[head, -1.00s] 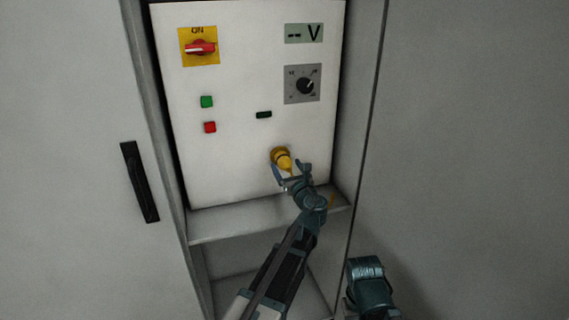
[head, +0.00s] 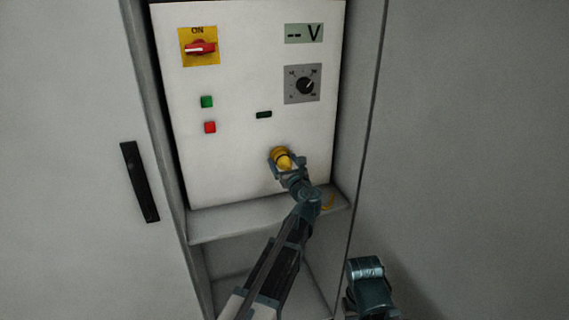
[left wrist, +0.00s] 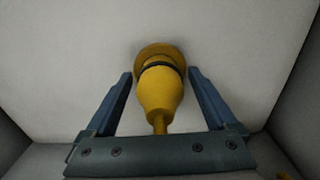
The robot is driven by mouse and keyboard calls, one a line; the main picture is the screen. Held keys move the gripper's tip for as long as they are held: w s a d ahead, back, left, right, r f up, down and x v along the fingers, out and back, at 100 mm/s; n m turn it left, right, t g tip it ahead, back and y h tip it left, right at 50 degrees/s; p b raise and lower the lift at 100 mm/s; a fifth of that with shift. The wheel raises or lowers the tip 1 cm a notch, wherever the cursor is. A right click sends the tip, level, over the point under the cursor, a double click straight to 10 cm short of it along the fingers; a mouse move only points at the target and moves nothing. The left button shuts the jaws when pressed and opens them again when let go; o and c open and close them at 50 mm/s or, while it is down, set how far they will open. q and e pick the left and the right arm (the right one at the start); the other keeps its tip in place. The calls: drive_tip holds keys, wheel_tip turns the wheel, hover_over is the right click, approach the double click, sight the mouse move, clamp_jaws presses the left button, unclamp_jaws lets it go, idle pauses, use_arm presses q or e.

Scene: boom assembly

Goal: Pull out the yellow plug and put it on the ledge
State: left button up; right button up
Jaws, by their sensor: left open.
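The yellow plug (head: 282,156) sits in the white panel, low and right of its middle. In the left wrist view the plug (left wrist: 160,92) points out of its round yellow socket (left wrist: 160,51), with a dark ring near the socket. My left gripper (head: 287,163) is open at the plug. Its two fingers (left wrist: 161,82) stand one on each side of the plug, with a gap visible on both sides. The grey ledge (head: 240,219) runs below the panel. My right arm (head: 370,287) shows at the bottom, but its gripper fingers cannot be made out.
The panel carries a red switch (head: 200,48), a green button (head: 207,102), a red button (head: 210,127) and a dark knob (head: 305,86). Cabinet walls flank the recess. A yellow piece (head: 328,202) shows at the ledge's right end. The ledge's left part is clear.

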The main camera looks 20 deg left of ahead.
idle(0.5)
use_arm(q)
clamp_jaws()
idle(0.3)
drive_tip(key=shift+s, duration=0.1)
drive_tip(key=shift+v, duration=2.95)
